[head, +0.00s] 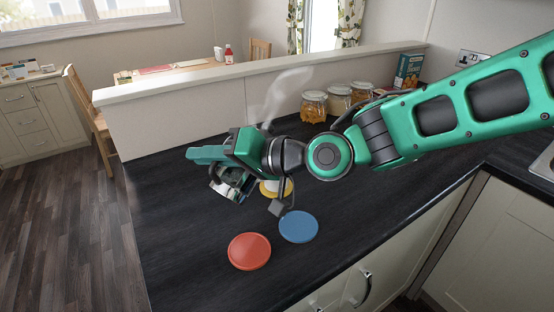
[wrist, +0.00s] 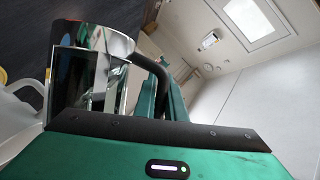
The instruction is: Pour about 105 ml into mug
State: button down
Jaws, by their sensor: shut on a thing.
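My gripper (head: 222,160) is shut on a shiny metal vessel with a dark handle. The vessel (head: 230,186) hangs tilted above the dark worktop, partly hidden by my gripper. In the wrist view the metal vessel (wrist: 92,75) fills the left middle, its black handle (wrist: 150,70) at the jaws. A white thing, perhaps the mug (head: 272,184), shows just right of the vessel over a yellow disc (head: 287,189), mostly hidden by my arm. A white shape (wrist: 22,115) is also at the left edge of the wrist view. Its contents and any liquid stream cannot be seen.
A red disc (head: 249,251) and a blue disc (head: 298,227) lie on the worktop (head: 185,240) in front. Lidded jars (head: 314,106) and a box (head: 408,70) stand at the back right by the low ledge (head: 250,72). Pale steam rises behind my wrist. The front left worktop is clear.

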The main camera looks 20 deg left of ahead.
jog(key=shift+w+d+r+m+y+p, duration=0.15)
jog(key=shift+w+r+m+y+p, duration=0.15)
jog(key=shift+w+r+m+p, duration=0.25)
dwell(0.4)
jog(key=shift+w+d, duration=0.1)
jog(key=shift+w, duration=0.1)
jog(key=shift+w+d+r+m+g+y+p, duration=0.2)
jog(key=shift+w+r+m+p, duration=0.1)
jog(key=shift+r+m+p, duration=0.2)
jog(key=shift+w+d+r+m+g+y+p, duration=0.1)
jog(key=shift+w+r+m+g+y+p, duration=0.2)
jog(key=shift+r+p, duration=0.2)
dwell(1.7)
jog(key=shift+s+a+f+n+t+h, duration=0.15)
jog(key=shift+s+a+f+n+h, duration=0.2)
jog(key=shift+f, duration=0.3)
jog(key=shift+s+f+n+t+h, duration=0.15)
jog(key=shift+s+f+n, duration=0.3)
jog(key=shift+f, duration=0.15)
jog(key=shift+s+a+f+n, duration=0.1)
jog(key=shift+s+a+n, duration=0.1)
jog(key=shift+s+n, duration=0.25)
notch_tip(320, 180, down, 3)
jog(key=shift+a+r+n+t+h, duration=0.1)
jog(key=shift+r+n+t+h, duration=0.1)
jog(key=shift+n+t+h, duration=0.4)
jog(key=shift+s+f+n, duration=0.2)
jog(key=shift+n, duration=0.2)
jog(key=shift+b, duration=0.3)
